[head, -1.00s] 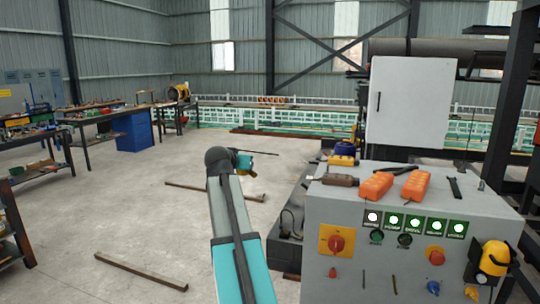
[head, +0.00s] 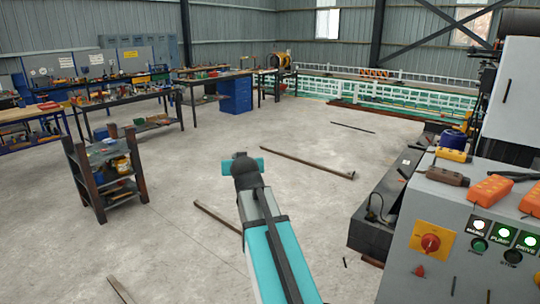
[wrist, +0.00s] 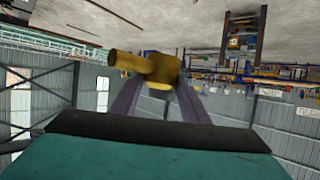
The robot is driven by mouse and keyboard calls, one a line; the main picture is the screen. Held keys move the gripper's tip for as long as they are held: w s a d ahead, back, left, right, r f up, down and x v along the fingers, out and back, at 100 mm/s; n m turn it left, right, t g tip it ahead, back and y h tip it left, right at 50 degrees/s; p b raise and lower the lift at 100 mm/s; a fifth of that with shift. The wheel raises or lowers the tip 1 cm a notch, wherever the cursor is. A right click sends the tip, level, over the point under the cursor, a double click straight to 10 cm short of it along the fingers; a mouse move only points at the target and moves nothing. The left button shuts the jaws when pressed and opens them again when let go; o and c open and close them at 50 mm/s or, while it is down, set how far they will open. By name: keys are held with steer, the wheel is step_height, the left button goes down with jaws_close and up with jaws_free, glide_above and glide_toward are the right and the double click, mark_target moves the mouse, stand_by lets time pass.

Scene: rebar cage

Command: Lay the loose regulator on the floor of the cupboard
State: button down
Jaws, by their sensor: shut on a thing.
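The loose regulator (wrist: 160,70) appears to be the brass-coloured piece in the wrist view, with a short stem pointing left. My gripper (wrist: 158,88) is shut on it and holds it in the air, with two dark fingers reaching up to it. The wrist view is upside down, with the floor at the top. In the head view the arm's end hides the gripper and the piece. A pale cabinet (head: 512,95) with a dark handle stands at the right edge, its front shut. I cannot tell whether it is the cupboard; no open cupboard shows.
A grey control desk (head: 395,275) with orange boxes on top stands close on the right. A small shelf rack (head: 73,185) stands on the left, with workbenches (head: 125,85) behind. Bars (head: 305,162) lie on the floor.

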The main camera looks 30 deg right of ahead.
steer(key=a+f+n+t+y+p, duration=0.1)
steer(key=a+n+y, duration=0.3)
steer(key=a, duration=1.7)
steer(key=shift+s+a+f+y+p, duration=0.25)
steer(key=shift+y+p, duration=0.15)
steer(key=shift+p, duration=0.1)
